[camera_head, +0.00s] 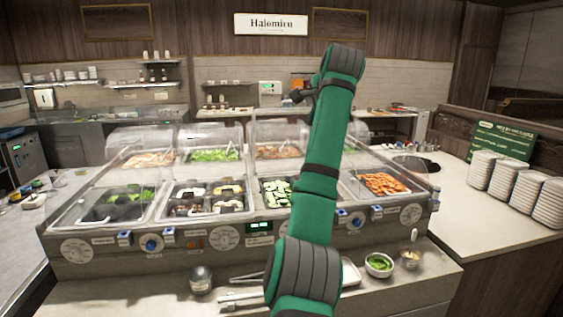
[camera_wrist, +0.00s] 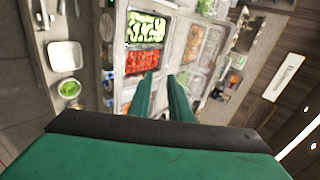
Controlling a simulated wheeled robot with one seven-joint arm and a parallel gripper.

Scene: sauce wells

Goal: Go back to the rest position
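My green arm is raised in front of the sauce and salad counter (camera_head: 225,238). My gripper (camera_wrist: 164,88) shows in the wrist view as two green fingers with a gap between them and nothing held. The wrist view is tilted and looks down past the fingers over the counter. In the head view the fingers cannot be made out clearly; the arm's upper end is high above the wells. The arm hides part of the middle right wells.
Wells hold cucumber (camera_head: 275,190), carrots (camera_head: 382,183) and other food under clear covers. Plate stacks (camera_head: 505,180) stand at right.

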